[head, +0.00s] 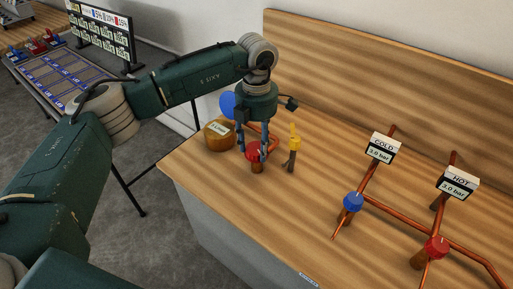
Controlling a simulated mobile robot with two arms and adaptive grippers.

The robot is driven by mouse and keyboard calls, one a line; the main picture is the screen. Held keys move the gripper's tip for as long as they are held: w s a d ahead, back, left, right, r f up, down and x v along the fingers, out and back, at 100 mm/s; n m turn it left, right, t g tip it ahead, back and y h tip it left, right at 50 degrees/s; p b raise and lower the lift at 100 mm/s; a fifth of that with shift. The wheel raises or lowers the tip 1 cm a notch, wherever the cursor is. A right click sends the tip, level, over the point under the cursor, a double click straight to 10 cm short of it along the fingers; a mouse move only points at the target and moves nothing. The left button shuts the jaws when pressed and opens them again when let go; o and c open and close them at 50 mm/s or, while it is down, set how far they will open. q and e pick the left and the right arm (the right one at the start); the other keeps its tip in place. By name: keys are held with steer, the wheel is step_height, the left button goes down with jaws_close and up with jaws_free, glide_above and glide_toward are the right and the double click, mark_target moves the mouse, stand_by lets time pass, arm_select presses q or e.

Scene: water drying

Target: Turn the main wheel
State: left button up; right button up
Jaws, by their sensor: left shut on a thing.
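A red wheel (252,155) sits on a short copper pipe stub at the left part of the wooden bench. My left gripper (255,150) comes down over it from above, with its fingers closed around the wheel. The fingers hide part of the wheel. No label marks which wheel is the main one. My right gripper is out of view.
A yellow-handled valve (295,140) stands just right of the gripper, and a round brown labelled container (218,136) just left. A blue disc (228,105) shows behind. Further right are a blue wheel (353,202), another red wheel (436,247) and COLD (383,148) and HOT (458,183) gauges, each reading 3.0 bar.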

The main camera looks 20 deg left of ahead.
mark_target(257, 148)
arm_select(q)
steer(key=shift+m, duration=0.6)
steer(key=shift+b, duration=0.3)
steer(key=o, duration=1.2)
steer(key=shift+r, duration=0.1)
step_height(257, 148, up, 12)
steer(key=shift+f, duration=0.1)
